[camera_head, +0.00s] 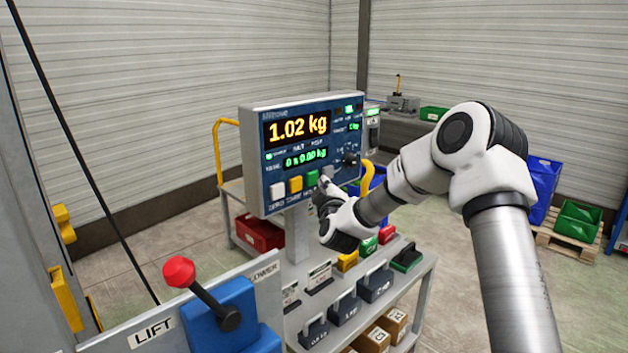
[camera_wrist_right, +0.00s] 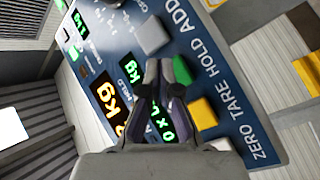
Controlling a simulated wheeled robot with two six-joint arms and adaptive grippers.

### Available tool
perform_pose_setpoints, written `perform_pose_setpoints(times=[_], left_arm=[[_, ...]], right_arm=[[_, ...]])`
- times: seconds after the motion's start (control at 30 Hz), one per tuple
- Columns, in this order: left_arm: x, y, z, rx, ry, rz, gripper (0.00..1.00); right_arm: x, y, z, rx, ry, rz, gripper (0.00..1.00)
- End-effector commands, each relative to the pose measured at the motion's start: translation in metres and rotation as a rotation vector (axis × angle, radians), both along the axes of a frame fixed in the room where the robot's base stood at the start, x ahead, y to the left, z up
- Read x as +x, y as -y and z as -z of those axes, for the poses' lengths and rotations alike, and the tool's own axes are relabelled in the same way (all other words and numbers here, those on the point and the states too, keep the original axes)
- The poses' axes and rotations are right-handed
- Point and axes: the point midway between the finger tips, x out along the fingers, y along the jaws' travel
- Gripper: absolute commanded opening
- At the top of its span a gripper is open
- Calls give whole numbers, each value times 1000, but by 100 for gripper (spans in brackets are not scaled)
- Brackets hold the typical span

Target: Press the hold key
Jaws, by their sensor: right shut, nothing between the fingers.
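The weighing indicator panel (camera_head: 257,150) stands upright on a post, with an orange 1.02 kg readout and a green line below it. Its key row runs from white zero (camera_head: 277,190) and yellow tare (camera_head: 295,184) to the green hold key (camera_head: 312,178) and grey add. My right gripper (camera_head: 323,187) is shut and empty in front of the panel, close to the hold and add keys. In the right wrist view the hold key (camera_wrist_right: 181,70) shows just beside the fingertips (camera_wrist_right: 163,66), partly hidden by them. I cannot tell whether they touch it. My left gripper is out of view.
A cart (camera_head: 414,290) below the panel carries several weights and boxes. A blue lever block (camera_head: 222,318) with a red knob (camera_head: 179,271) stands at the front left. A black knob (camera_head: 350,159) sits at the panel's right side. Space before the panel's left half is clear.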

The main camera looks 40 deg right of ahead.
Motion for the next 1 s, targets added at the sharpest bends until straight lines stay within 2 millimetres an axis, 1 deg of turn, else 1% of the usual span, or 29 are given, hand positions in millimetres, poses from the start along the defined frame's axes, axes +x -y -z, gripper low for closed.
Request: perform_pose_setpoints(times=[0.23, 1.0], left_arm=[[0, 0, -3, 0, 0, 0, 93], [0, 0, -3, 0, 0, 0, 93]], right_arm=[[8, -1, -1, 0, 1, -1, 0], [13, -1, 0, 0, -1, 1, 0]])
